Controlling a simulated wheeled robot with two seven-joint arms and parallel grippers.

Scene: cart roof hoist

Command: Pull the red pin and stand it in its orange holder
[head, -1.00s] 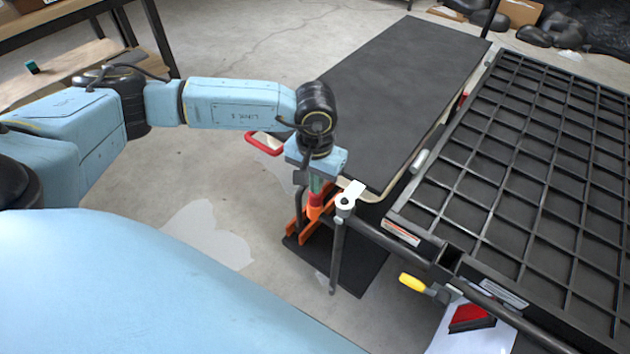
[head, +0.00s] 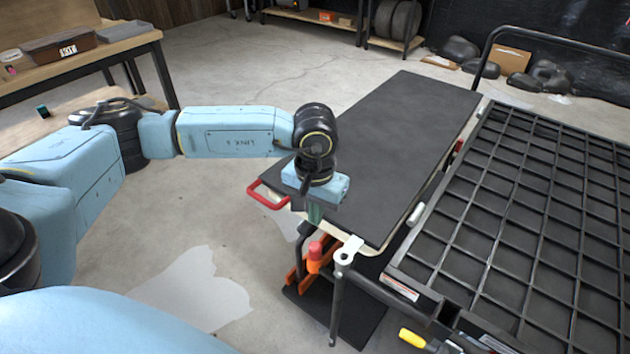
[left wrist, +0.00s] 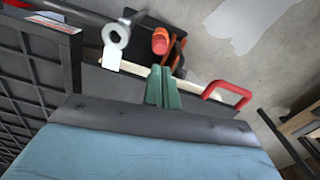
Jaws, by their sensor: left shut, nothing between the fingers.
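The red pin (head: 315,249) stands upright in the orange holder (head: 314,265), with its red top showing above the holder's rim. In the left wrist view the red pin's top (left wrist: 158,46) shows ahead of the fingertips, set in the orange holder (left wrist: 161,33). My left gripper (head: 314,217) is above the pin and apart from it. Its green fingers also show in the left wrist view (left wrist: 162,75), shut together and empty. The pin's lower part is hidden inside the holder. My right gripper is not in view.
A white eyelet (head: 347,248) on a grey post stands just right of the holder. A dark flat panel (head: 395,150) with a red handle (head: 268,196) lies behind it. A black grid frame (head: 520,220) fills the right side.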

